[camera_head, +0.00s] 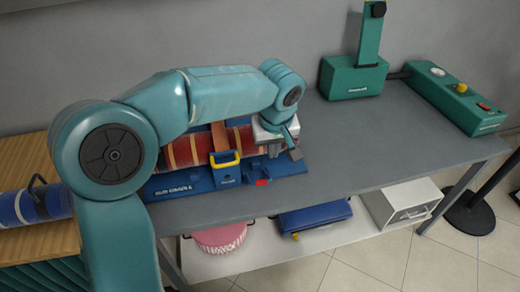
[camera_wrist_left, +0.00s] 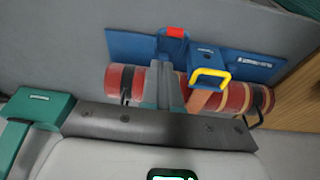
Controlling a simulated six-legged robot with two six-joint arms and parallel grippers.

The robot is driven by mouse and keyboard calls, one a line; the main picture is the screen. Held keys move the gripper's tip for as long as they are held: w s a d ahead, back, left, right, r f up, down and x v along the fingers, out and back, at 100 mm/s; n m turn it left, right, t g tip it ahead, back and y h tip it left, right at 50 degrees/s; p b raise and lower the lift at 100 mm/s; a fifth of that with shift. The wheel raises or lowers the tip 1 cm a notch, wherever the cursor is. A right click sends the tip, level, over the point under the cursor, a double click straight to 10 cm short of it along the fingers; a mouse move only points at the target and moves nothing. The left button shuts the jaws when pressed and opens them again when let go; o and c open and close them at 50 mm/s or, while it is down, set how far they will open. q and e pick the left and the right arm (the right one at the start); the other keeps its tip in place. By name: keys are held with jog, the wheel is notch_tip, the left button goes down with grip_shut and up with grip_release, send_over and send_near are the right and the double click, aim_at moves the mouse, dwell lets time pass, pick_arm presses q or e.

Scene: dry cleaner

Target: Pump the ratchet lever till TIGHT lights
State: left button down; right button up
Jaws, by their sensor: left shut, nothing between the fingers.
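A rolled red striped rug (camera_head: 188,151) lies on a blue cradle (camera_head: 195,184), with an orange strap (camera_head: 219,137) over it. The ratchet lever has a yellow handle (camera_head: 225,160) at the front of the strap; the wrist view shows the handle (camera_wrist_left: 210,77) too. A small red part (camera_head: 262,183) is on the cradle's front, right of the handle. I cannot read a TIGHT label or tell whether it is lit. My left gripper (camera_head: 294,150) is shut and empty above the roll's right part, apart from the handle. In the wrist view its fingers (camera_wrist_left: 166,85) cover some of the roll. My right gripper is not in view.
A green box with an upright post (camera_head: 352,77) and a green control box (camera_head: 456,98) with a yellow knob stand at the back right. The grey table's (camera_head: 365,150) right part is clear. A blue roll (camera_head: 35,206) lies on the wooden surface at left.

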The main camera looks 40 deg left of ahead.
pick_arm(q)
jog(key=a, duration=0.1)
jog(key=r+p, duration=0.1)
jog(key=a+p, duration=0.1)
jog(key=shift+s+a+r+n+g, duration=0.25)
jog(key=shift+a+n+g, duration=0.05)
jog(key=shift+n, duration=0.1)
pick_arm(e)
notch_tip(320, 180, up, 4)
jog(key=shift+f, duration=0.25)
pick_arm(q)
send_near(261, 182)
jog(key=f, duration=0.1)
jog(key=w+a+f, duration=0.1)
jog(key=f, duration=0.3)
jog(key=shift+w+a+f+p, duration=0.25)
jog(key=shift+w+a+p, duration=0.05)
jog(key=shift+p, duration=0.1)
jog(key=shift+f, duration=0.5)
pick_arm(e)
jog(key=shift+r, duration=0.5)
pick_arm(q)
jog(key=shift+d, duration=0.1)
